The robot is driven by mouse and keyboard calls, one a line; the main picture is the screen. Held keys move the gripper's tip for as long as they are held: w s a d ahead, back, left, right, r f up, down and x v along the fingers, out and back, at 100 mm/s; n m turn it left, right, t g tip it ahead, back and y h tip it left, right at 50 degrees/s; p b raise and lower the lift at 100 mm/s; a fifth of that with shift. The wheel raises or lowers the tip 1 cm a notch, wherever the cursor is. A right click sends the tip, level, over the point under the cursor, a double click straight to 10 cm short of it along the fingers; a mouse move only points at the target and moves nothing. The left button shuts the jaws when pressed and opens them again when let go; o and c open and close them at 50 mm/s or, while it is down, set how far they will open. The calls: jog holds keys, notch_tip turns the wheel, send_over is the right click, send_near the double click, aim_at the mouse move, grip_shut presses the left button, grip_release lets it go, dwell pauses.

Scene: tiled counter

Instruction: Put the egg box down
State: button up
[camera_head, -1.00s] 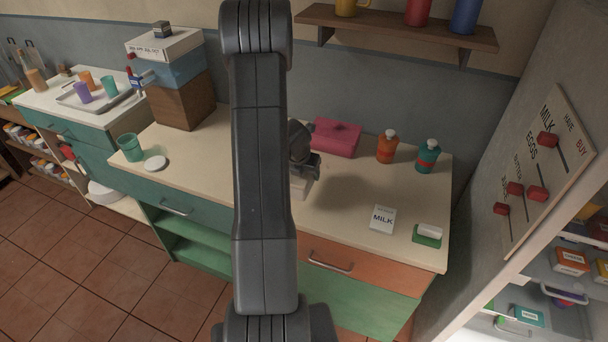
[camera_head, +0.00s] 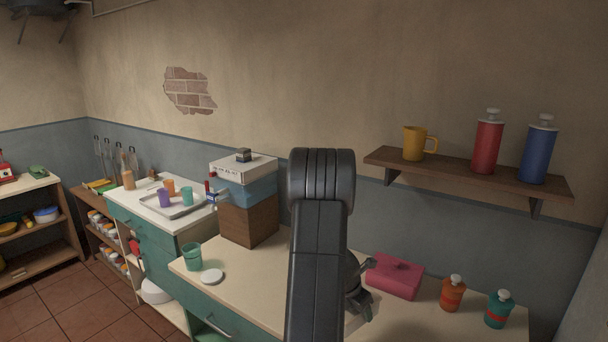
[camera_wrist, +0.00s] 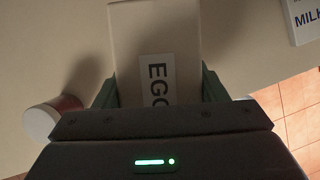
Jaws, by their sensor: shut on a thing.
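The egg box (camera_wrist: 150,30) is pale, with a white label reading "EGG" and the rest cut off by my gripper. It fills the upper middle of the wrist view. My gripper (camera_wrist: 160,85) is shut on it, with a green finger along each side. The box lies over the pale counter top (camera_wrist: 255,50); I cannot tell whether it touches. In the head view my gripper (camera_head: 359,298) is partly hidden behind my arm, just left of and in front of a pink box, and the egg box cannot be made out there.
The pink box (camera_head: 395,277), orange bottle (camera_head: 452,294) and teal bottle (camera_head: 499,310) stand along the counter's back. A milk carton (camera_wrist: 307,18) lies to the right in the wrist view. A white-topped red thing (camera_wrist: 45,121) is at left. A shelf (camera_head: 470,172) hangs above.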

jog(key=shift+a+f+m+h, duration=0.3)
jog(key=shift+a+m, duration=0.05)
jog(key=shift+m, duration=0.35)
jog(key=a+f+m+g, duration=0.1)
jog(key=a+m, duration=0.1)
jog(key=m, duration=0.2)
jog(key=s+a+f+m+g, duration=0.1)
jog(key=a+m+g, duration=0.1)
jog(key=m, duration=0.2)
jog(key=a+f+m+g+b, duration=0.1)
jog(key=m+g, duration=0.1)
jog(key=m, duration=0.1)
jog(key=shift+s+a+f+m, duration=0.3)
jog(key=shift+a+m, duration=0.1)
jog(key=s+a+f+m+g+y, duration=0.2)
jog(key=s+a+m+y, duration=0.1)
jog(key=a+m, duration=0.6)
jog(key=m+y, duration=0.1)
jog(key=m, duration=0.2)
jog(key=shift+a+f+b, duration=0.15)
jog(key=shift+b, duration=0.2)
